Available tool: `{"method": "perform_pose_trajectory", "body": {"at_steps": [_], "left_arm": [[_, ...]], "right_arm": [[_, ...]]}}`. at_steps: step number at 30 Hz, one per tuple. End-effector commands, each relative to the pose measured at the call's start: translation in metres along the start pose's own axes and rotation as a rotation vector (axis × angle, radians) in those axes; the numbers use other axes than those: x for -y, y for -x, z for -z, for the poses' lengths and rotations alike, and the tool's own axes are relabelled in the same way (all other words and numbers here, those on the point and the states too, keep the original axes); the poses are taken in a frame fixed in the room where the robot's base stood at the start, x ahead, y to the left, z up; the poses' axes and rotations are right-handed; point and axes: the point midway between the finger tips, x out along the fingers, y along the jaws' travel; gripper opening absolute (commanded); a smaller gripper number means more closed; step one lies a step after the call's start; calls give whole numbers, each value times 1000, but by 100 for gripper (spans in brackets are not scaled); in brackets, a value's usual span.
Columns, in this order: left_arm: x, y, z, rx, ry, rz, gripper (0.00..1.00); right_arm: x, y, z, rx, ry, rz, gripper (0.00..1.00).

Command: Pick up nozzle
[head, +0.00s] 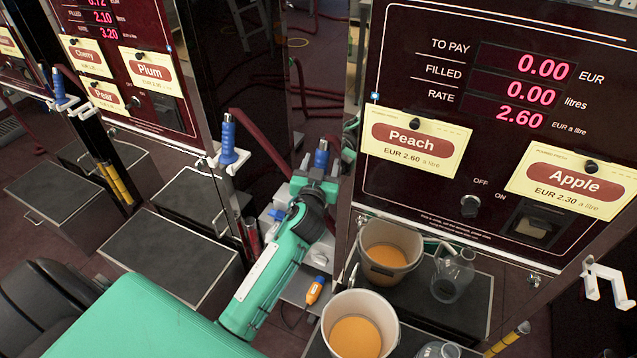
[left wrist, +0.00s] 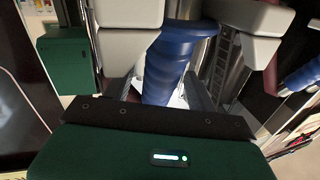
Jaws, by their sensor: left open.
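A blue nozzle (head: 321,158) stands upright at the pump's edge in the middle of the head view, left of the Peach label. My left gripper (head: 317,184) is at it, with its jaws open. In the left wrist view the blue ribbed nozzle handle (left wrist: 165,65) stands between the two grey fingers of my left gripper (left wrist: 190,60). The lower part of the nozzle is hidden by my gripper. My right gripper is not in view.
Other blue nozzles hang at the left (head: 229,140) and far left (head: 59,88). Two buckets with orange liquid (head: 392,268) (head: 345,305) and a glass jug (head: 452,275) stand below the Peach pump panel (head: 455,205). An empty white holder (head: 605,283) is at the right.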

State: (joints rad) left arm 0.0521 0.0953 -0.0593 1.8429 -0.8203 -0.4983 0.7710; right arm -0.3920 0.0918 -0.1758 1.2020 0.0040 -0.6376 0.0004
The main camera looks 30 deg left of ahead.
Motion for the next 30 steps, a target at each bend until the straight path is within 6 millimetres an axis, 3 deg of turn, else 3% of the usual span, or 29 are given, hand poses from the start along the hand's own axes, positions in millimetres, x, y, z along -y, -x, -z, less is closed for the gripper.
{"method": "perform_pose_trajectory", "body": {"at_steps": [4,12,26,30], "left_arm": [[0,0,0,0,0,0,57],[0,0,0,0,0,0,4],[4,2,8,-2,1,0,4],[6,2,31,-6,2,0,4]], "right_arm": [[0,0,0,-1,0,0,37],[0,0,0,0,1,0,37],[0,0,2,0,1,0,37],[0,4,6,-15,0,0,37]]}}
